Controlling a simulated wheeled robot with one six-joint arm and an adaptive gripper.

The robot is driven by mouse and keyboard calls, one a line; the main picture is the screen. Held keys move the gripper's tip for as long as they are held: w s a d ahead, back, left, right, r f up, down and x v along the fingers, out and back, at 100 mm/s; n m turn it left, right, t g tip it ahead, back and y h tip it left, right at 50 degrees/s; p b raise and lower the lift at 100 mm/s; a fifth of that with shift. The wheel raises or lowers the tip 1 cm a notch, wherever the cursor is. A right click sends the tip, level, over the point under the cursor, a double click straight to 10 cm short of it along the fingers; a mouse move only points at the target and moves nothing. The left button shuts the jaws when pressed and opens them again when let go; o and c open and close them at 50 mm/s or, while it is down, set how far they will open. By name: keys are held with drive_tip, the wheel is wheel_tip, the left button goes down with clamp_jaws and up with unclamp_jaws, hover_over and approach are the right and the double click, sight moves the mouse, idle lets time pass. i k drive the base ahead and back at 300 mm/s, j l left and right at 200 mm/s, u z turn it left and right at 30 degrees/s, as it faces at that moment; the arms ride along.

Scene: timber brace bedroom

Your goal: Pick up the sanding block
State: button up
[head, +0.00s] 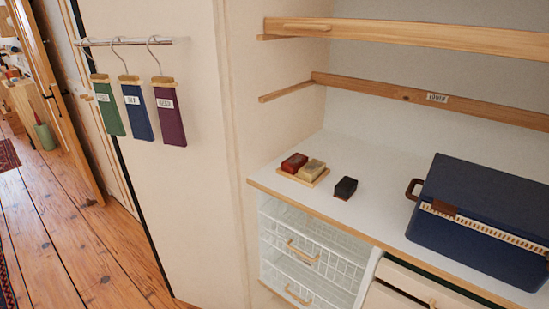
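Three small blocks sit on the white countertop (375,198) in the alcove. A dark red block (294,162) and a tan block (312,169) lie side by side on a thin wooden tray (284,172) near the front edge. A black block (345,187) lies apart, to the right of the tray, directly on the countertop. I cannot tell for certain which is the sanding block. My gripper is not in view.
A blue case (480,200) with a brown handle stands on the right of the countertop. Wooden rails (410,90) cross above. White wire baskets (310,250) sit below. Labelled coloured swatches (170,115) hang at left. Wooden floor (80,240) is open at far left.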

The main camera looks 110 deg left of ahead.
sight(345, 189)
drive_tip(key=u, duration=2.7)
